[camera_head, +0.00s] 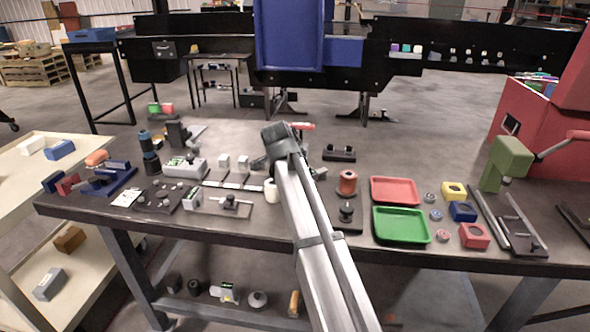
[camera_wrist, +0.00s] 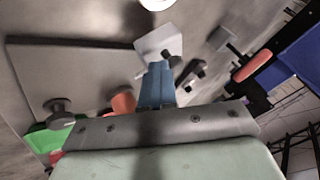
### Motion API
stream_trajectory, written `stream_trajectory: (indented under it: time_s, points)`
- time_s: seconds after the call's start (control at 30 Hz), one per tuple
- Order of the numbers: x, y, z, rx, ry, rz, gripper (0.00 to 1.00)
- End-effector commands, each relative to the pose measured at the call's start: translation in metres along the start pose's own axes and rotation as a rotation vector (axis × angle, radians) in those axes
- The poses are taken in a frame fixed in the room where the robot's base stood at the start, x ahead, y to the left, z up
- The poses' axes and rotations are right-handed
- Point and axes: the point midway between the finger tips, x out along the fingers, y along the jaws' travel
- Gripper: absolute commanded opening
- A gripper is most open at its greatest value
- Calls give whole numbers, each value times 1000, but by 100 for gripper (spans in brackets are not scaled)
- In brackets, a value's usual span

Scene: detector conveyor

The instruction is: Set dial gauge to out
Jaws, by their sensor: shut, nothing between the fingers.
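I cannot tell for sure which item is the dial gauge. A small plate with a black knob (camera_head: 230,203) lies left of my arm, and a black knobbed post (camera_head: 346,213) stands right of it. My gripper (camera_wrist: 157,82) is over the middle of the bench. Its blue fingers are shut and empty in the wrist view, near a pale angular piece (camera_wrist: 160,42); contact cannot be told. In the head view my arm hides the fingertips. A white cup-like piece (camera_head: 271,190) is partly behind the arm.
The dark bench (camera_head: 460,249) is crowded on its left. A red tray (camera_head: 394,190), a green tray (camera_head: 401,226) and an orange cylinder (camera_head: 347,183) stand right of my arm. A green vise-like machine (camera_head: 508,160) is at the right. Open floor lies behind the bench.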

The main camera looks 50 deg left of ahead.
Motion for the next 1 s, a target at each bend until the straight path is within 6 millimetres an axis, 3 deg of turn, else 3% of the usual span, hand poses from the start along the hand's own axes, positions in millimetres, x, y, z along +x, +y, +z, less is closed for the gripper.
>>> stream_trajectory:
  time_s: [0.27, 0.57, 1.0]
  points:
    - [-1, 0, 2, -1, -4, -5, 0]
    - [-22, 39, 4, 0, -1, -2, 0]
    - [-101, 32, 6, 0, 0, -2, 0]
